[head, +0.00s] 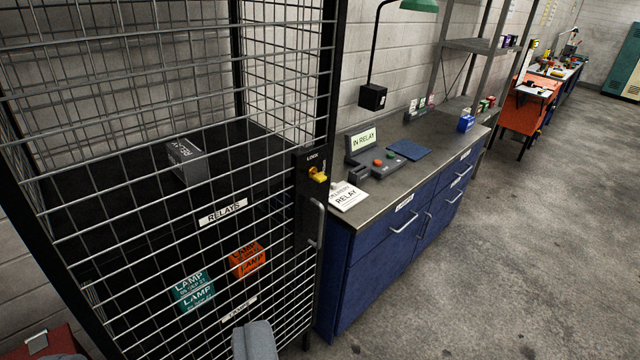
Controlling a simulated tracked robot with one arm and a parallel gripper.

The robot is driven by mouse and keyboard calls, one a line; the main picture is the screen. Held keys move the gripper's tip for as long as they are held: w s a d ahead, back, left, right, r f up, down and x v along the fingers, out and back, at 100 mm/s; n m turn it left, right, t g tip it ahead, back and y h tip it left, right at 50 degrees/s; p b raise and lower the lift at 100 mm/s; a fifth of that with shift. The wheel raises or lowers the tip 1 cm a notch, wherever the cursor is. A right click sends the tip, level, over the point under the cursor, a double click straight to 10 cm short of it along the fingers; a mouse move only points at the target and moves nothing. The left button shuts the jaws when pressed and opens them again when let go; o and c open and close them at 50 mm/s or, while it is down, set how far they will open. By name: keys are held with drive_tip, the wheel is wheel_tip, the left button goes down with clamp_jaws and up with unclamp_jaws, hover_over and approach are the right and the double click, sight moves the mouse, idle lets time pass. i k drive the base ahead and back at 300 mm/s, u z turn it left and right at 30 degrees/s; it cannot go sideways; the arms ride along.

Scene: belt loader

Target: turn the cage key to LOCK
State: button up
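The cage key (318,175) is a small yellow handle on the black lock plate (308,215) of the mesh cage door. The word LOCK stands above it, and a second, sideways word lies to its upper right. The key looks slanted, not clearly pointing up at LOCK; its exact setting is too small to read. The rest of the gripper is out of frame.
The cage (222,212) holds a dark relay box (187,160), a teal lamp box (193,292) and an orange one (247,260). The floor at right (540,240) is clear.

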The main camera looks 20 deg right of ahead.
sight(321, 177)
drive_tip(key=k, duration=1.15)
drive_tip(key=z, duration=0.65)
drive_tip(key=i, duration=1.55)
drive_tip(key=u, duration=0.5)
drive_tip(key=i, duration=0.55)
drive_tip(key=u, duration=0.45)
